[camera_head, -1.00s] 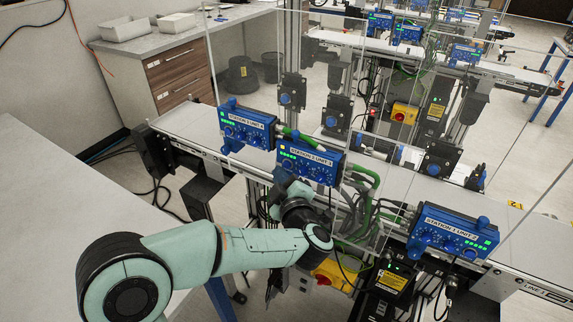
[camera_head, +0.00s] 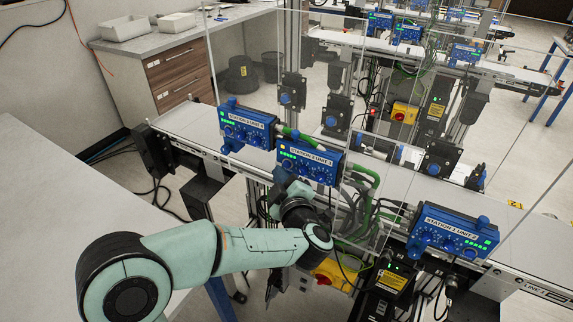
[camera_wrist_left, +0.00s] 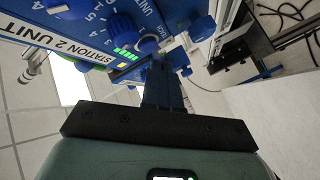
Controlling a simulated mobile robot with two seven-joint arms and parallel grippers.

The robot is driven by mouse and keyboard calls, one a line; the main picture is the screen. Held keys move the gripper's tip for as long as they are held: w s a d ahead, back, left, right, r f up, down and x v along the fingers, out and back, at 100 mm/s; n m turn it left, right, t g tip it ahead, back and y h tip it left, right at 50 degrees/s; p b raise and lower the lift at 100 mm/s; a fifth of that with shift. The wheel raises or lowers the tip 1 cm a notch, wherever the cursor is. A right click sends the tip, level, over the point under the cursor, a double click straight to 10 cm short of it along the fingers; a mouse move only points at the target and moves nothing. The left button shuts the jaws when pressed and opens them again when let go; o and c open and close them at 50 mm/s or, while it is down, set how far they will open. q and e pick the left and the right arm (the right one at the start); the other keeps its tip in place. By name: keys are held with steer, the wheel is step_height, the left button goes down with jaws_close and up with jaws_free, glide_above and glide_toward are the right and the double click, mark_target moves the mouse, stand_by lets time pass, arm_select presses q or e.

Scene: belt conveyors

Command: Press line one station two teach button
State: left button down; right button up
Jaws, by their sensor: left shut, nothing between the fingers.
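The blue station 2 unit 1 box (camera_head: 310,164) is on the front conveyor in the head view. In the left wrist view the station 2 box (camera_wrist_left: 75,50) fills the upper left, with lit green lights, a blue dial and a round greyish button (camera_wrist_left: 148,46) beside small lettering that seems to read "teach". My left gripper (camera_wrist_left: 160,66) is shut and empty, its fingertips right at this button; I cannot tell whether they touch it. In the head view my wrist and hand are just below the box, with the fingers hidden. My right gripper is not in view.
Another blue box (camera_head: 246,127) sits to the left on the conveyor (camera_head: 185,121), and a third (camera_head: 453,233) to the right. Clear panels stand around the line. A yellow switch box (camera_head: 335,275) is below my wrist. A grey table (camera_head: 70,190) is at left.

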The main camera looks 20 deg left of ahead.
arm_select(q)
steer(key=shift+w, duration=0.15)
stand_by(0.6)
steer(key=shift+w, duration=0.3)
steer(key=shift+w+d, duration=0.1)
steer(key=shift+w, duration=0.3)
stand_by(0.5)
steer(key=shift+s, duration=0.1)
steer(key=shift+s+b, duration=0.3)
steer(key=shift+s, duration=0.45)
